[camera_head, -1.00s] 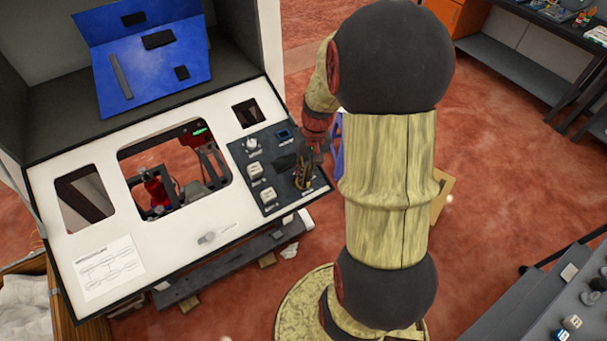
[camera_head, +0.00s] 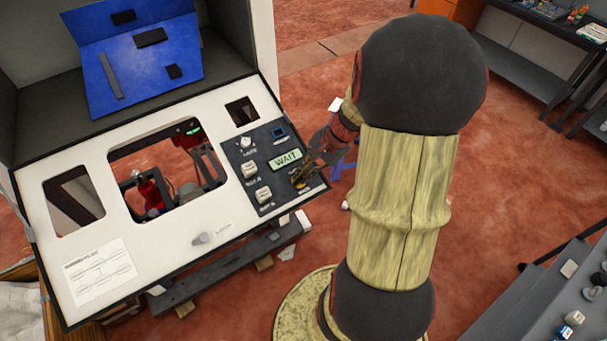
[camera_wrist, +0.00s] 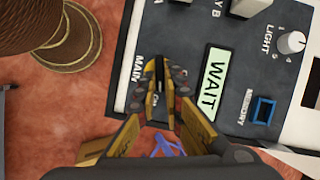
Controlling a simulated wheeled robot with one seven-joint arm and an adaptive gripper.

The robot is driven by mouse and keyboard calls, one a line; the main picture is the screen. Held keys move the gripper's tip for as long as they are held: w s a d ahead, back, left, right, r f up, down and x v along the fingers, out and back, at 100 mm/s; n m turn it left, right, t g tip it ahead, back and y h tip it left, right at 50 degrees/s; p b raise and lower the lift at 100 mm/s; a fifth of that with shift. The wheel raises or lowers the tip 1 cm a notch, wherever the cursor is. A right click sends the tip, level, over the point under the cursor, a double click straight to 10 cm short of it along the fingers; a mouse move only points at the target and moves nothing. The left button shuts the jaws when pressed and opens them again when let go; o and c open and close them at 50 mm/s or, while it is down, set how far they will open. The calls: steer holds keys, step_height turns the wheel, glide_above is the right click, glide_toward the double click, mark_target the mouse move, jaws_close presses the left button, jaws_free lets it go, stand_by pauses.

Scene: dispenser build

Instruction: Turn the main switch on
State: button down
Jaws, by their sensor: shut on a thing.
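The control panel (camera_head: 240,153) is a dark plate on the right side of the white machine front. The main switch (camera_wrist: 159,72) is at its lower right corner, beside the printed word MAIN, and is mostly hidden between my fingertips. My gripper (camera_wrist: 163,84) is shut on it, with the yellow fingers on either side of it. In the head view my gripper (camera_head: 304,177) reaches this corner from the right. The display (camera_head: 286,160) is lit pale green and reads WAIT; it also shows in the wrist view (camera_wrist: 214,82).
The panel also bears a LIGHT knob (camera_wrist: 291,42), a blue-rimmed MEMORY socket (camera_wrist: 263,110) and two pale switches (camera_head: 249,170) (camera_head: 264,194). An open blue flap (camera_head: 140,75) stands at the back.

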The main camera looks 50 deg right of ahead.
steer(key=shift+s+m+t+b, duration=0.25)
steer(key=shift+m+t, duration=0.25)
steer(key=shift+m, duration=0.8)
steer(key=c, duration=1.9)
jaws_free()
steer(key=v, duration=1.2)
steer(key=shift+a, duration=0.15)
steer(key=shift+f, duration=0.1)
